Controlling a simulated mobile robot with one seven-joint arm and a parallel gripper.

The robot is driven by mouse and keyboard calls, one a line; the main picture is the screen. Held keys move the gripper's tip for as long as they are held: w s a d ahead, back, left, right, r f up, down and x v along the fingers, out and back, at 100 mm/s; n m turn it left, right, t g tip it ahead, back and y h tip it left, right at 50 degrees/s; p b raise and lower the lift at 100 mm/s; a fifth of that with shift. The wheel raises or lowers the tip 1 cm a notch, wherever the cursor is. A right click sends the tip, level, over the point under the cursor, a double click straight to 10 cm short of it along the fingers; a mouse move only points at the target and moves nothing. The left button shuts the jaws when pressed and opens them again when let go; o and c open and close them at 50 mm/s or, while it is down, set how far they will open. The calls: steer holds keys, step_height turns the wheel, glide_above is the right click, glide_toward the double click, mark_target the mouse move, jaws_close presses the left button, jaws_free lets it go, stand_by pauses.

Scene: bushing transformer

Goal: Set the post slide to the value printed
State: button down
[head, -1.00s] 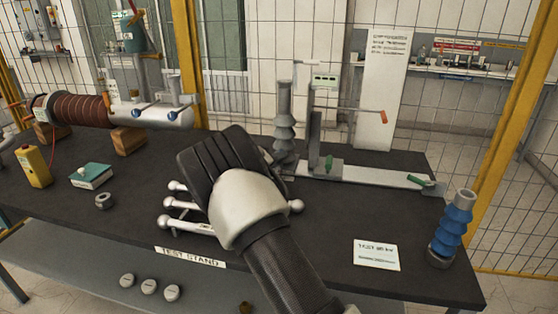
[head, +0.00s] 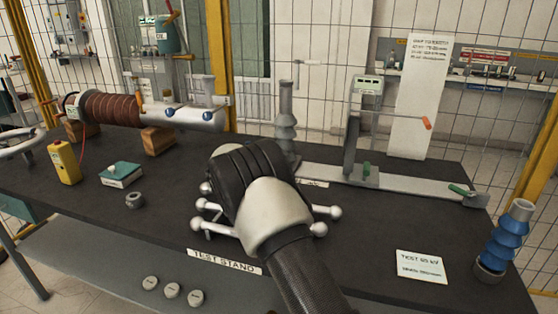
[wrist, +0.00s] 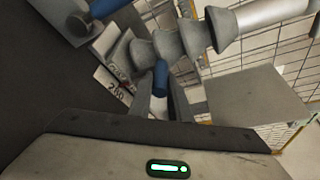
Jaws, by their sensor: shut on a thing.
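The post slide is a grey ribbed post (head: 286,125) standing toward the left end of a grey rail (head: 415,183) on the bench; the wrist view shows the ribbed post (wrist: 178,42) close up. My gripper (wrist: 160,100) is shut on a blue handle (wrist: 160,77) beside the post. In the head view my gripper (head: 250,165) hides the handle and the slide's base. A white scale tag (wrist: 113,86), seemingly reading 200, lies beside the handle in the wrist view. A printed card (head: 420,266) on the bench's front right reads about "TEST 65 kV"; its lower line is too small to read.
A blue insulator (head: 508,232) stands at the right edge. A silver ball-ended frame (head: 330,213) lies around my arm. A yellow box (head: 64,162) stands left.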

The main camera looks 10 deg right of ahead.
steer(key=c, duration=1.6)
jaws_free()
steer(key=shift+c, duration=0.2)
steer(key=p+v, duration=0.1)
steer(key=v, duration=1.6)
steer(key=shift+s+a, duration=0.15)
steer(key=shift+r, duration=0.1)
